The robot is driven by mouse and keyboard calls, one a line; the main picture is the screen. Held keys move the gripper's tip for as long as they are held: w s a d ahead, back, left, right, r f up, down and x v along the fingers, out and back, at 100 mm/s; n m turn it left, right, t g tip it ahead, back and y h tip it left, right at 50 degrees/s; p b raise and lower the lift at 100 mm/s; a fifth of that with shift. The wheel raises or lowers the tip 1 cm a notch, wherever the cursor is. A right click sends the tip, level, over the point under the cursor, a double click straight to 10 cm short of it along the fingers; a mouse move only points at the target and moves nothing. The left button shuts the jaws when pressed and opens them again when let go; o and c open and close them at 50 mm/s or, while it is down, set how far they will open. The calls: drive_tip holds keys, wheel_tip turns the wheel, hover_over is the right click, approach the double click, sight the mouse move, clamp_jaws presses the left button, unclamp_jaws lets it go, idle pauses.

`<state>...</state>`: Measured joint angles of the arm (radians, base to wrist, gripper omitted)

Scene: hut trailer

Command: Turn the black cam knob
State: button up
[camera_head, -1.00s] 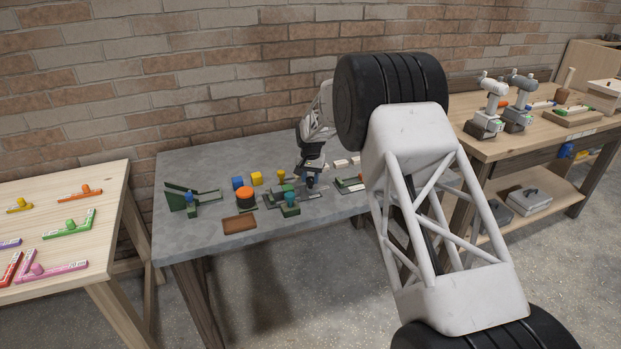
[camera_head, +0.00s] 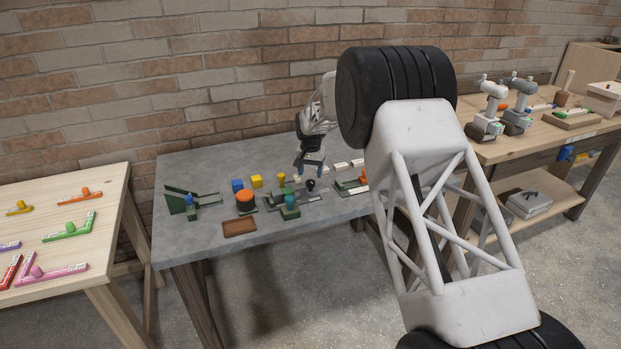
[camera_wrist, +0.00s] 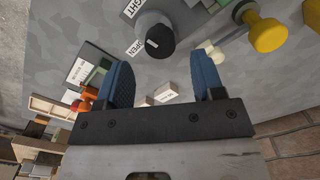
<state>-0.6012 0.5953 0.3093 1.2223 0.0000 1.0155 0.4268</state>
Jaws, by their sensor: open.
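The black cam knob (camera_head: 310,185) stands on its grey base on the grey table, in the middle of the head view. In the wrist view the knob (camera_wrist: 157,40) is near the top centre, with a short white mark on its end. White labels beside it read "OPEN" and, partly cut off, what looks like "TIGHT". My gripper (camera_head: 310,170) is just behind and above the knob in the head view. In the wrist view its blue fingers (camera_wrist: 164,78) are apart, with nothing between them, and the knob lies beyond their tips.
A yellow knob (camera_wrist: 267,34) is at the wrist view's upper right.

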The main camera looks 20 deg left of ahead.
sight(311, 182)
drive_tip(key=shift+r, duration=1.9)
drive_tip(key=shift+d+r, duration=0.1)
